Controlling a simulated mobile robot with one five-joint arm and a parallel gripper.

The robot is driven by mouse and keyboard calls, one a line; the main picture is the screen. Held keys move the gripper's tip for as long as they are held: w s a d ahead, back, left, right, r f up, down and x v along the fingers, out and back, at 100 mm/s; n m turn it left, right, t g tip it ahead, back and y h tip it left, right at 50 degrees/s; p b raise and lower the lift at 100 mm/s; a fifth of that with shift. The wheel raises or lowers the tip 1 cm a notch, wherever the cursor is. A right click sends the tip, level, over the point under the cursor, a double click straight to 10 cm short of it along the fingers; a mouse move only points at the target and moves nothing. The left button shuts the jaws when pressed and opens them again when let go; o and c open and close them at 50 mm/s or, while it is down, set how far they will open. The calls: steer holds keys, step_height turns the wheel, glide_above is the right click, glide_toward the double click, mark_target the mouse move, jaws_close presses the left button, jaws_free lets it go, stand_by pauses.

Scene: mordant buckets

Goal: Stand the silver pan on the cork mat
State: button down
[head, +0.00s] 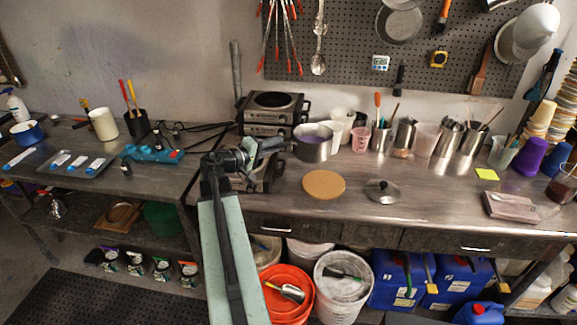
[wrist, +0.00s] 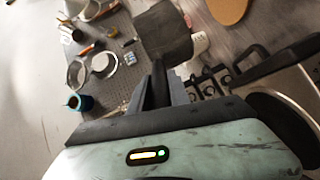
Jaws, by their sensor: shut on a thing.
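The silver pan (head: 312,150) is upright, with a purplish inside, behind and slightly left of the round cork mat (head: 323,185). The mat lies bare on the steel counter. My gripper (head: 264,147) is left of the pan, shut on its handle. In the wrist view the pan's grey side (wrist: 162,36) shows just beyond my gripper (wrist: 164,88), with the dark handle running between the fingers. The mat (wrist: 229,8) is at the top edge there. I cannot tell whether the pan's base touches the counter.
Burners (head: 272,108) stand behind my gripper, with another partly hidden by my arm. A glass lid (head: 382,191) lies right of the mat. Metal cups (head: 405,134) and jars line the wall behind. The counter front around the mat is clear.

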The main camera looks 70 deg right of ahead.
steer(key=shift+m+g+y, duration=0.5)
steer(key=shift+g, duration=0.4)
steer(key=s+d+f+b, duration=0.1)
steer(key=f+b, duration=0.1)
steer(key=s+d+f+b, duration=0.1)
steer(key=f+b, duration=0.1)
steer(key=f, duration=0.1)
steer(key=s+d+f+b, duration=0.1)
steer(key=s+f+b, duration=0.1)
steer(key=shift+f, duration=0.4)
steer(key=shift+f+b, duration=2.9)
steer(key=shift+b, duration=0.15)
steer(key=shift+a+f+b, duration=0.1)
steer(key=shift+f+b, duration=0.35)
steer(key=shift+b, duration=0.05)
steer(key=c, duration=1.1)
jaws_free()
steer(key=shift+c, duration=0.2)
steer(key=shift+a, duration=0.15)
